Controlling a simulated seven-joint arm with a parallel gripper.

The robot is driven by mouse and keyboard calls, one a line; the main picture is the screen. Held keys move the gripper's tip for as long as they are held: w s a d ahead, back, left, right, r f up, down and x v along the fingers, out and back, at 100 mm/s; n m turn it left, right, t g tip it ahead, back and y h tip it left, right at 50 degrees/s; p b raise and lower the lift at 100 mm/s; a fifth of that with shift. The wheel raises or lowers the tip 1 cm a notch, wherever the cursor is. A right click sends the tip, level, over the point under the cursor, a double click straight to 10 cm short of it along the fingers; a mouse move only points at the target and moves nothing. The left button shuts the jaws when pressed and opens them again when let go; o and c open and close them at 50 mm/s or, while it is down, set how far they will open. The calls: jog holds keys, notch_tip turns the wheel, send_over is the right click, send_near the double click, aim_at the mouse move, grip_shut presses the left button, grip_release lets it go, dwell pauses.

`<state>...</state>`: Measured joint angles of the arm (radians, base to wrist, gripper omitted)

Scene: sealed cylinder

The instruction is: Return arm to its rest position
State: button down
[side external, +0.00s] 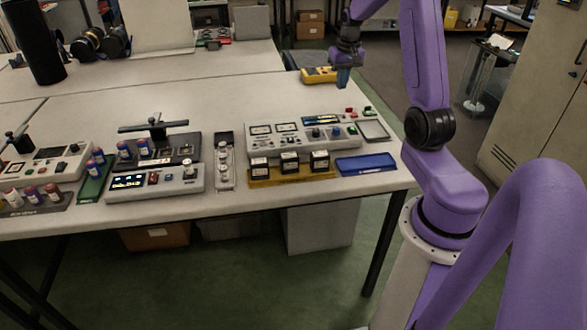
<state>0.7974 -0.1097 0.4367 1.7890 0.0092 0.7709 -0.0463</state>
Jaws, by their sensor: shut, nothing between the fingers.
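My gripper (342,80) hangs from my purple arm at the upper middle of the side external view. It is shut and small in the picture, pointing down. It appears in front of or beside a yellow meter-like device (318,75) near the back right of the table; I cannot tell whether they touch. No object shows between the fingers. The sealed cylinder of the scene cannot be picked out with certainty.
The white table (90,105) holds a control panel (290,140), a box with a lit display (150,184), several small vials (32,194), a blue tray (366,164) and a black cylinder (36,40). A cabinet (540,95) stands right. The table's middle back is clear.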

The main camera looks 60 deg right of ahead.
jog(key=s+a+r+n, duration=0.1)
jog(key=a+n, duration=0.2)
jog(key=a, duration=0.7)
jog(key=s+a+r+n+y, duration=0.1)
jog(key=a+r+n, duration=0.15)
jog(key=a, duration=0.75)
jog(key=a+n, duration=0.4)
jog(key=a, duration=0.6)
jog(key=s+a+n, duration=0.5)
jog(key=s, duration=0.6)
jog(key=s+a+n+g, duration=0.1)
jog(key=s+a+n, duration=0.4)
jog(key=s, duration=0.6)
jog(key=shift+s+a+r, duration=0.15)
jog(key=shift+s+a, duration=0.05)
jog(key=shift+a, duration=0.05)
